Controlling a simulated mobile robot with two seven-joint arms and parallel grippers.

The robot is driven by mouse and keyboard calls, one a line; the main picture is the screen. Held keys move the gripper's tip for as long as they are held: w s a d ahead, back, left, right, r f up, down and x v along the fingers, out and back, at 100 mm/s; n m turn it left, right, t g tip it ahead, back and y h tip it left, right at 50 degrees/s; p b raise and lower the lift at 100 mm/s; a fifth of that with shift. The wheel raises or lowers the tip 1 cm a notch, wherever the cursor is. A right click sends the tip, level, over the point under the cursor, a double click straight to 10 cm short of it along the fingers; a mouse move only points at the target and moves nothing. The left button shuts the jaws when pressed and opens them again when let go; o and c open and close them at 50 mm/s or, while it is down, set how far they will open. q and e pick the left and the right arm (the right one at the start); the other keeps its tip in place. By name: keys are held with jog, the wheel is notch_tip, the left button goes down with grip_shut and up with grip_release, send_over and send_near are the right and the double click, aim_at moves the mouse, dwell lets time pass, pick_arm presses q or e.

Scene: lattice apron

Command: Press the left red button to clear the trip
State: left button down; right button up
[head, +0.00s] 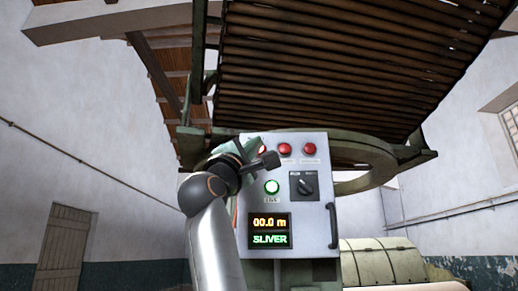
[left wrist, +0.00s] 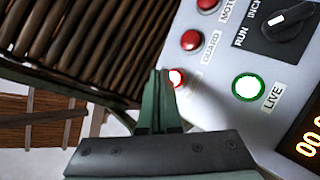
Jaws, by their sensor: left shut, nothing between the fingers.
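The left red button (head: 262,149) is at the top left of the grey control panel (head: 318,225), partly hidden by my left gripper in the head view. In the left wrist view this red button (left wrist: 177,78) glows bright and sits just right of my fingertips. My left gripper (left wrist: 160,73) is shut and empty, its green fingers together. It also shows at the panel's upper left corner in the head view (head: 252,149). Whether the fingertips touch the button I cannot tell. The label below it is mostly hidden. My right gripper is not in view.
Two more red buttons, one labelled GUARD (left wrist: 190,40), are in the same row. A lit green LIVE button (left wrist: 247,87) and a black RUN/INCH selector (left wrist: 287,20) lie below. A display (head: 270,230) reads 00.0 m, SLIVER. Slatted lattice (head: 340,70) overhangs the panel.

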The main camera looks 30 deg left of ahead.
pick_arm(q)
jog(key=shift+w, duration=0.1)
jog(key=shift+w+a, duration=0.25)
jog(key=shift+w+a, duration=0.3)
jog(key=shift+w, duration=0.15)
dwell(0.8)
jog(key=shift+s+d, duration=0.1)
jog(key=shift+s, duration=0.05)
jog(key=shift+s+d+b, duration=0.4)
jog(key=shift+s+b, duration=0.05)
jog(key=shift+s, duration=0.15)
jog(key=shift+s, duration=0.1)
jog(key=s+d, duration=0.1)
jog(key=s+b, duration=0.1)
jog(key=s+d, duration=0.1)
jog(key=s, duration=0.1)
jog(key=shift+d+b, duration=0.3)
jog(key=shift+b, duration=0.1)
